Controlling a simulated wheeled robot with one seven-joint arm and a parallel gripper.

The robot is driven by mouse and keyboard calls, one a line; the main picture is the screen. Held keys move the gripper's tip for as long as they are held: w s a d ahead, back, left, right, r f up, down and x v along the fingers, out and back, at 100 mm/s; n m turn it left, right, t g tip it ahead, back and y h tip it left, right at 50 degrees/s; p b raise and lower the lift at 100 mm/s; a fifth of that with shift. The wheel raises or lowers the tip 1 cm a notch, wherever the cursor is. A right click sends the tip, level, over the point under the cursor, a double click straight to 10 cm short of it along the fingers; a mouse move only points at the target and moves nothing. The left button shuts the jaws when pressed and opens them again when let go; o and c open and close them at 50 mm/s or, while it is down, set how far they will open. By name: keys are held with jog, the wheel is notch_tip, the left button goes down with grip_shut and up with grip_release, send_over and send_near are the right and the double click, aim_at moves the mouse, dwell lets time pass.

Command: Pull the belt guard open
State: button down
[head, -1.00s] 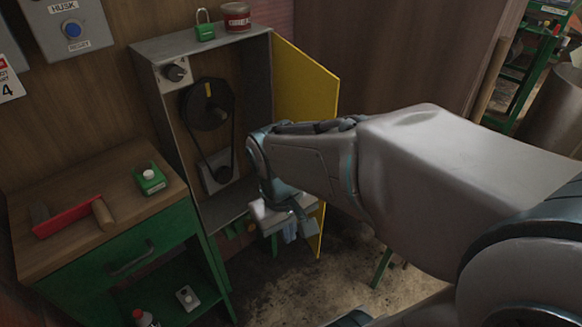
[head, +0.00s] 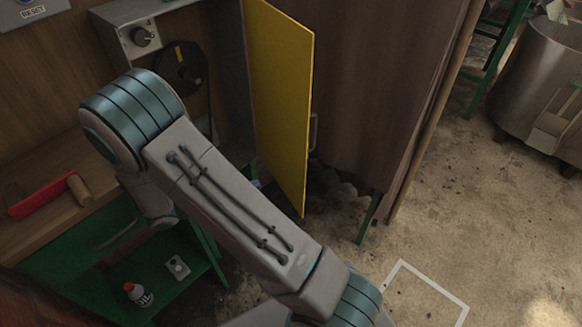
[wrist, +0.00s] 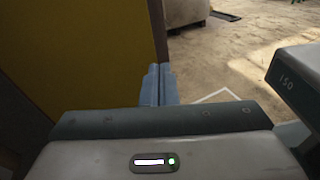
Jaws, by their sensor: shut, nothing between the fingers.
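The belt guard is a yellow door panel (head: 280,100) on the right side of the grey cabinet (head: 232,60). It stands swung out from the cabinet, with a grey handle (head: 313,132) showing at its right side. The yellow panel (wrist: 75,50) also fills the left of the wrist view. My gripper (wrist: 158,75) is shut and empty, with its blue fingers close to the panel's dark free edge. I cannot tell whether they touch it. In the head view my arm crosses in front of the cabinet and mostly hides the gripper.
A black pulley (head: 180,66) and a knob (head: 142,37) are on the cabinet. A green workbench with a red-bladed tool (head: 40,200) stands at left. A brown wall panel (head: 380,80) is behind the guard. A metal drum (head: 540,85) stands at right.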

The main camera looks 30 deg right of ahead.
aim_at(302, 164)
jog(key=shift+n+t+h, duration=0.6)
jog(key=shift+n+t, duration=0.3)
jog(key=d, duration=0.4)
jog(key=w+d+f, duration=0.1)
jog(key=d, duration=0.7)
jog(key=shift+w+d+f, duration=0.2)
jog(key=shift+w+d, duration=0.15)
jog(key=shift+d, duration=0.05)
